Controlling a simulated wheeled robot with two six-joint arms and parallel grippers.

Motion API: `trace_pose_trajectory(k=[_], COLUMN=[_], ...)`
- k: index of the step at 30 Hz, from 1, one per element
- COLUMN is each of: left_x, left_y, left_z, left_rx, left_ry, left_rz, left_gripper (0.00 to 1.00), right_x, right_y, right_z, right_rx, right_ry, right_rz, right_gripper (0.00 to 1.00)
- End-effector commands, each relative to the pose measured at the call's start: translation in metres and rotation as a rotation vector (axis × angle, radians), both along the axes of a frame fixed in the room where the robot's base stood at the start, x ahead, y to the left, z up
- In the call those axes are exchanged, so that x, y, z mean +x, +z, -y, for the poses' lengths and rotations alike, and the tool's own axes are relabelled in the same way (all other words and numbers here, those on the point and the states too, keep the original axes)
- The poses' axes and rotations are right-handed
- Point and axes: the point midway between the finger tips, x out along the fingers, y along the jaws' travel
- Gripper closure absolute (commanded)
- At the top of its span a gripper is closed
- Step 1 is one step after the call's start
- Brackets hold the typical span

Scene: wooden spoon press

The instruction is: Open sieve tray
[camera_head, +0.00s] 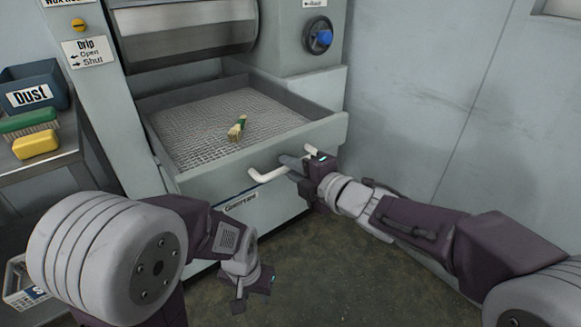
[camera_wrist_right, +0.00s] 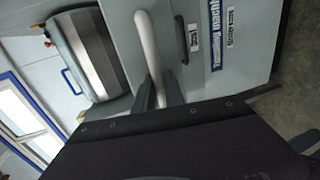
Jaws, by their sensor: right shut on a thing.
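The sieve tray (camera_head: 185,152) is a grey drawer with a mesh floor, pulled out from the front of the machine. My right gripper (camera_head: 292,164) is shut on the white bar handle (camera_head: 266,175) at the tray's front. In the right wrist view the handle (camera_wrist_right: 149,48) runs up from between the gripper's fingers (camera_wrist_right: 158,92). My left gripper (camera_head: 252,287) hangs empty below and in front of the machine, apart from the tray; its finger gap is not clear.
A shelf at the left holds a blue "Dust" bin (camera_head: 33,88), a green brush (camera_head: 29,121) and a yellow block (camera_head: 36,145). A metal drum (camera_head: 185,38) and a blue knob (camera_head: 323,37) are above the tray. A labelled lower panel (camera_head: 262,215) is under it. Floor at right is clear.

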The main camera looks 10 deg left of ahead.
Motion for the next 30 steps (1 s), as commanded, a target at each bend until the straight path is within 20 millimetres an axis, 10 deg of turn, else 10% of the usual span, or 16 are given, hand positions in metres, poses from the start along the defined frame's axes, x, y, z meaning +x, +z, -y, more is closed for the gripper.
trace_pose_trajectory(k=[7,10,20,30], left_x=[0.000,0.000,0.000,0.000], left_y=[0.000,0.000,0.002,0.032], left_z=[0.000,0.000,0.000,0.000], left_rx=[0.000,0.000,0.000,0.000], left_ry=[0.000,0.000,0.000,0.000], left_rz=[0.000,0.000,0.000,0.000], left_gripper=[0.64,0.64,0.64,0.64], right_x=[0.000,0.000,-0.002,-0.042], right_y=[0.000,0.000,0.002,0.019], right_z=[0.000,0.000,0.003,0.056], right_rx=[0.000,0.000,0.001,0.000], right_ry=[0.000,0.000,-0.001,-0.004], right_rz=[0.000,0.000,0.001,0.001], right_gripper=[1.00,0.64,0.64,0.64])
